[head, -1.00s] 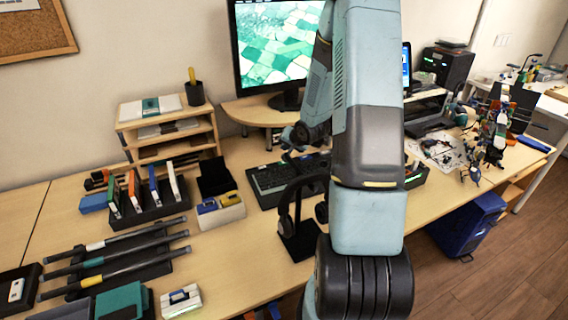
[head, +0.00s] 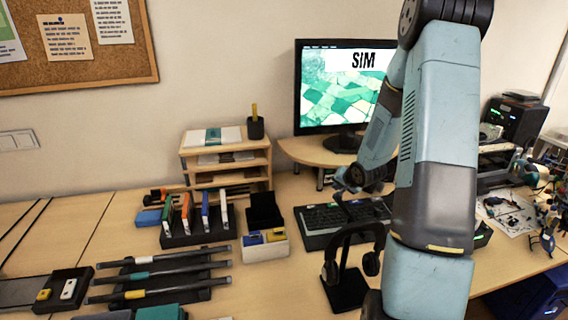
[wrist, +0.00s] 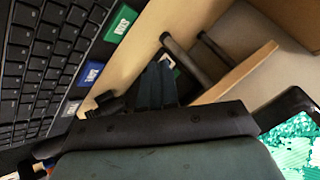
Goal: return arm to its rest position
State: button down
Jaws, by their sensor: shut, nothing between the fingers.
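My arm (head: 438,150), pale blue and grey, rises through the right half of the head view and folds back down toward the desk. My gripper (head: 345,183) is small and dark there, over the back of the black keyboard (head: 330,222) and in front of the monitor. In the wrist view my gripper's fingers (wrist: 156,86) are together, with nothing seen between them. The keyboard (wrist: 40,70) shows at the left of that view, with green and blue labels on its edge. Part of the gripper is hidden by its own dark body.
The monitor (head: 340,95) on its wooden riser (head: 300,150) stands close behind the gripper. A headset on a stand (head: 350,265) is in front of the keyboard. A wooden shelf (head: 228,165), a rack of coloured cases (head: 195,232) and several rods (head: 160,275) lie left.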

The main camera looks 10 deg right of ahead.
jog(key=s+a+r+n+g+h, duration=0.1)
jog(key=s+a+r, duration=0.1)
jog(key=s+r, duration=0.35)
jog(key=s+a+r+n+h, duration=0.1)
jog(key=s+a+r, duration=0.1)
jog(key=r, duration=0.7)
jog(key=s+a+r+n+g+h, duration=0.1)
jog(key=s+a+r, duration=0.1)
jog(key=s+r, duration=0.35)
jog(key=s+a+r+n, duration=0.1)
jog(key=s+a+r, duration=0.2)
jog(key=s, duration=0.4)
jog(key=s+a+r+n+g+y, duration=0.1)
jog(key=s+a+r+n, duration=0.1)
jog(key=s, duration=0.6)
jog(key=s+a+r+n+y, duration=0.1)
jog(key=s+a+r, duration=0.3)
jog(key=s, duration=0.3)
jog(key=shift+s+a+r+n+g, duration=0.2)
jog(key=shift+a+r+n+g, duration=0.15)
jog(key=shift+r, duration=0.55)
jog(key=shift+a, duration=0.1)
